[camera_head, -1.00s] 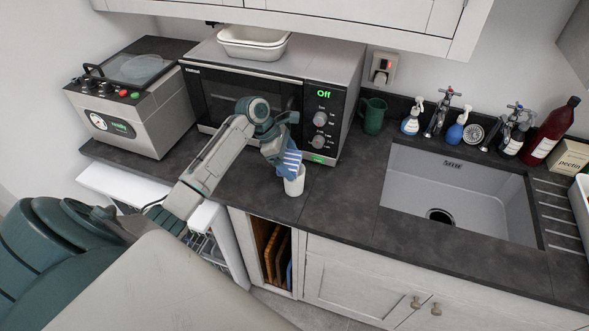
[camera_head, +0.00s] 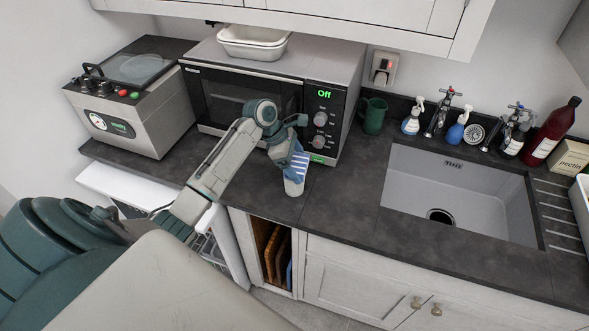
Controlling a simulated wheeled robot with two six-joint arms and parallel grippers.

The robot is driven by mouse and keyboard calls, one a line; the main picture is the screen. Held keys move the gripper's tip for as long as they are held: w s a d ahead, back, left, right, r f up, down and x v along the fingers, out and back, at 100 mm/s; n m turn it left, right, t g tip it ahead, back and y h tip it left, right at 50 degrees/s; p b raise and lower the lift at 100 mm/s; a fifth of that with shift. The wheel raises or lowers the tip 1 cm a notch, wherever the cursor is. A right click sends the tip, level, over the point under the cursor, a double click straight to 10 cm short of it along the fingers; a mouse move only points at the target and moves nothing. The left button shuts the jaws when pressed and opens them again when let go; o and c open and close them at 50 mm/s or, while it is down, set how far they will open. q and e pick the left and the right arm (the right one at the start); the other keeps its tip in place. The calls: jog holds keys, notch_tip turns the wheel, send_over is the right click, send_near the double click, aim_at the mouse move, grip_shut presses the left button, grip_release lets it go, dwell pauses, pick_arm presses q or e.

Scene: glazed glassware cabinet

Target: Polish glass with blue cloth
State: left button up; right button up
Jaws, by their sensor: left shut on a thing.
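A blue and white striped cloth (camera_head: 299,163) hangs from my left gripper (camera_head: 292,152), which is shut on it. The cloth is at the rim of a white cup-like glass (camera_head: 293,187). The glass stands upright on the dark counter in front of the microwave. The cloth covers the upper part of the glass, and I cannot tell whether it reaches inside. My right gripper is not in view.
The microwave (camera_head: 318,75) stands just behind the arm, reading "Off". A vacuum machine (camera_head: 140,100) is at the left. Counter between glass and sink is clear.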

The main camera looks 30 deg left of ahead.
pick_arm(q)
jog(key=shift+d+f, duration=0.1)
jog(key=shift+d, duration=0.55)
jog(key=shift+a, duration=2.2)
jog(key=shift+d, duration=2.2)
jog(key=shift+c, duration=0.2)
jog(key=shift+a, duration=2.2)
jog(key=shift+d, duration=2.25)
jog(key=shift+a, duration=2.2)
jog(key=shift+d, duration=2.15)
jog(key=shift+a, duration=0.8)
